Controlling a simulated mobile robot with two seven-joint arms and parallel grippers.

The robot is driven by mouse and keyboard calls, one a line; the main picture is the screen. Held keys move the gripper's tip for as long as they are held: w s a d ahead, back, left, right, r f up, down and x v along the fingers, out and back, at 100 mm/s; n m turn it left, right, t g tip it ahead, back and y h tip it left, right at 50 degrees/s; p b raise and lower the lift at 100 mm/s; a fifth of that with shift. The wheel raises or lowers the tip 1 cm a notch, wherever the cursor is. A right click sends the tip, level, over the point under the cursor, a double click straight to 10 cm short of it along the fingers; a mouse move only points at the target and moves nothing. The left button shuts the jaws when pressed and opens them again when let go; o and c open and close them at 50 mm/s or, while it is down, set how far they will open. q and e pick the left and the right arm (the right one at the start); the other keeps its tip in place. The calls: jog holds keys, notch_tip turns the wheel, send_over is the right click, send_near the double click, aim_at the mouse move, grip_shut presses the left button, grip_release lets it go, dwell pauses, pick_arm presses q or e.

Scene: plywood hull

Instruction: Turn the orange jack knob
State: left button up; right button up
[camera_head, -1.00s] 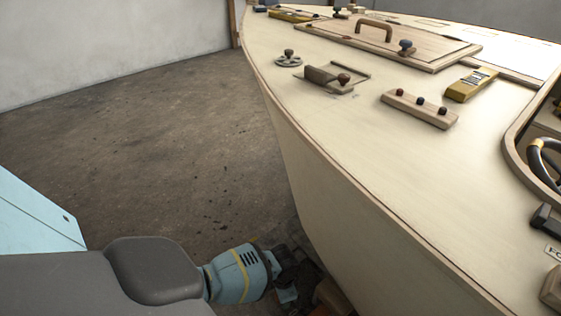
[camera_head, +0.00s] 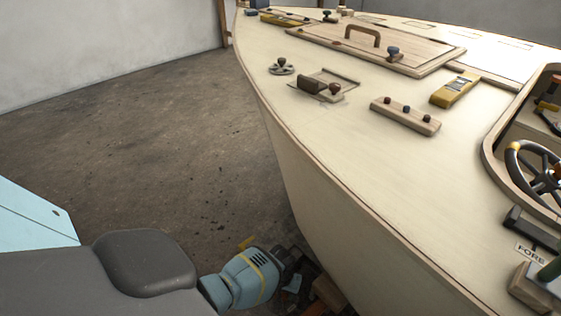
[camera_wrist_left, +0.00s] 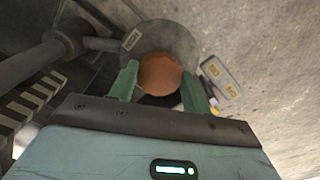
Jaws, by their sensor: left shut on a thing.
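The orange jack knob (camera_wrist_left: 160,74) is round and shows in the left wrist view between two green fingers. My left gripper (camera_wrist_left: 160,82) is shut on it, one finger on each side. Behind the knob is a grey round metal part (camera_wrist_left: 168,38) of the jack. In the head view my left gripper (camera_head: 292,262) is low beside the hull, and the knob cannot be made out there. My right gripper is not in view.
The pale plywood hull (camera_head: 330,225) rises just right of my left gripper. Its deck carries a hatch, a yellow level (camera_head: 455,90) and a wooden block with knobs (camera_head: 405,115). A grey bar (camera_wrist_left: 35,62) crosses the left wrist view. The concrete floor (camera_head: 150,140) is clear to the left.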

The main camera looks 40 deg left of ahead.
pick_arm(q)
jog(key=shift+d+n, duration=0.1)
jog(key=shift+n, duration=0.8)
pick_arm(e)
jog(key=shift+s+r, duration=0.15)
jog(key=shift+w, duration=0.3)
pick_arm(q)
jog(key=o, duration=1)
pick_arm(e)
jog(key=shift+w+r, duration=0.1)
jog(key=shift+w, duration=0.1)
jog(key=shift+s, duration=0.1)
